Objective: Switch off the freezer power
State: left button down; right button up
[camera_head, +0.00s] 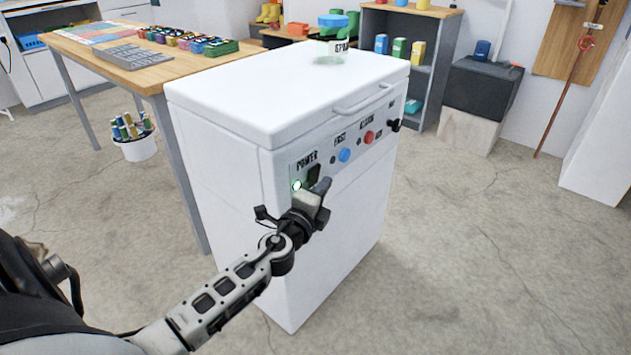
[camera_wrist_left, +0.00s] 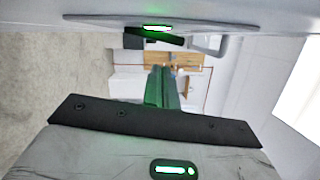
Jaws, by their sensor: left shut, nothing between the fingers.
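The white chest freezer (camera_head: 230,150) stands in the middle of the head view with its lid shut. Its front panel carries a dark rocker switch (camera_head: 313,174) under the word POWER, partly hidden by my gripper. A green light (camera_head: 297,186) beside the switch is lit; it also glows in the left wrist view (camera_wrist_left: 157,28). My left gripper (camera_head: 325,187) is shut and empty, in front of the panel at the switch's lower right. In the left wrist view the shut fingers (camera_wrist_left: 163,87) look green-lit. Whether they touch the switch cannot be told. My right gripper is not in view.
The panel also has a blue button (camera_head: 344,155), a red button (camera_head: 369,137) and a black knob (camera_head: 395,125). A lidded jar (camera_head: 331,45) stands on the freezer. A wooden table (camera_head: 150,77) is close at the left. The floor at right is clear.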

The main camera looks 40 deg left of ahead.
aim_at(312, 180)
pick_arm(q)
jog(key=shift+a+r, duration=0.2)
jog(key=shift+a, duration=0.85)
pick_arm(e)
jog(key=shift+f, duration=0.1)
pick_arm(q)
jog(key=shift+a+r, duration=0.1)
jog(key=shift+r, duration=0.05)
jog(key=shift+w+a+r+n+p, duration=0.1)
jog(key=shift+a+r+n+p, duration=0.2)
jog(key=shift+n+p, duration=0.5)
jog(key=shift+f, duration=0.25)
jog(key=s+d+r, duration=0.1)
jog(key=s+d, duration=0.4)
jog(key=s, duration=0.5)
jog(key=shift+d, duration=0.35)
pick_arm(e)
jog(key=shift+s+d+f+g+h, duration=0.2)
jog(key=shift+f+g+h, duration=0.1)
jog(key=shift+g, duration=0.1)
